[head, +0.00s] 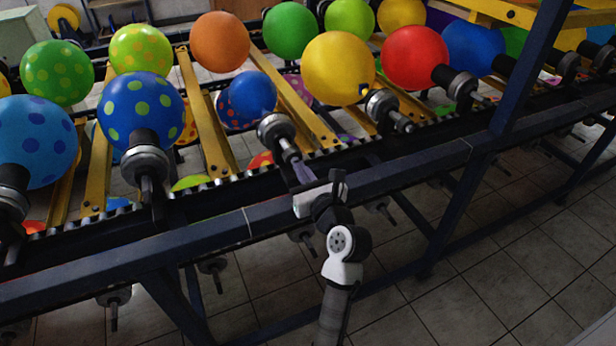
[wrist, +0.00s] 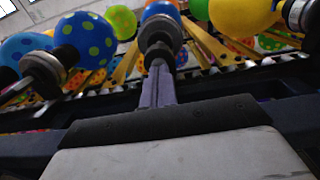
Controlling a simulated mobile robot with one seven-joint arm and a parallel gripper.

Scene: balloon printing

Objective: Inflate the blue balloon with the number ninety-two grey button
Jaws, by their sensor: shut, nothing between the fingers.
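A small plain blue balloon (head: 252,93) sits on the machine above the grey round hub (head: 275,128) in front of it, and is smaller than the balloons beside it. In the wrist view a bit of blue balloon (wrist: 161,10) shows behind the dark-and-grey hub (wrist: 158,34). My gripper (head: 297,163) is shut and empty, its fingers pointing at this hub. In the wrist view my gripper (wrist: 160,68) has its tips just below the hub; whether they touch it I cannot tell. I cannot read a number ninety-two on any part.
A blue balloon with green dots (head: 141,112) stands to the left and a yellow balloon (head: 338,67) to the right, each by its own hub. A plain blue balloon (head: 473,49) is farther right. A dark rail (head: 225,227) runs under my gripper. Tiled floor (head: 540,240) lies open at right.

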